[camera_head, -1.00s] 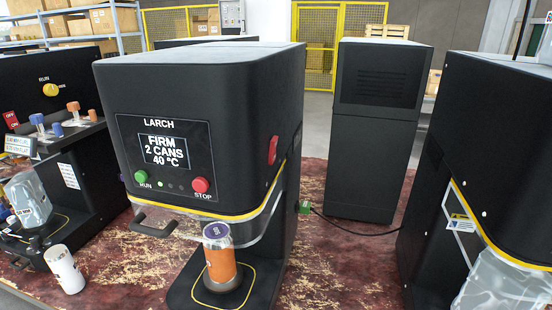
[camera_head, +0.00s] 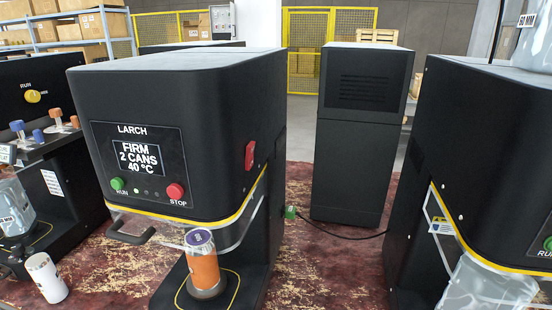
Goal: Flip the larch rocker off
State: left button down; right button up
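The machine marked LARCH (camera_head: 185,90) stands in the middle of the view. Its screen (camera_head: 136,158) reads FIRM, 2 CANS, 40 °C. A red rocker switch (camera_head: 250,156) sits on its right side face, seen at a slant; I cannot tell for sure which way it is pressed. A green RUN button (camera_head: 117,184) and a red STOP button (camera_head: 176,191) are on the front panel, with a small green light lit between them. An orange can with a purple lid (camera_head: 203,262) stands on the machine's base. Neither of my grippers is in view.
Another black machine (camera_head: 480,150) stands close on the right, and one with orange and blue knobs (camera_head: 35,150) on the left. A tall black cabinet (camera_head: 362,140) stands behind. A white can (camera_head: 46,277) stands on the worn red surface. A dark cable (camera_head: 340,230) runs behind.

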aim_at(250, 147)
jog(key=l, duration=0.4)
jog(key=k+l, duration=0.15)
jog(key=l, duration=0.3)
jog(key=l+u, duration=0.1)
jog(key=l, duration=0.3)
jog(key=k+l, duration=0.15)
jog(key=l, duration=0.25)
jog(key=k+l+u, duration=0.1)
jog(key=l, duration=0.3)
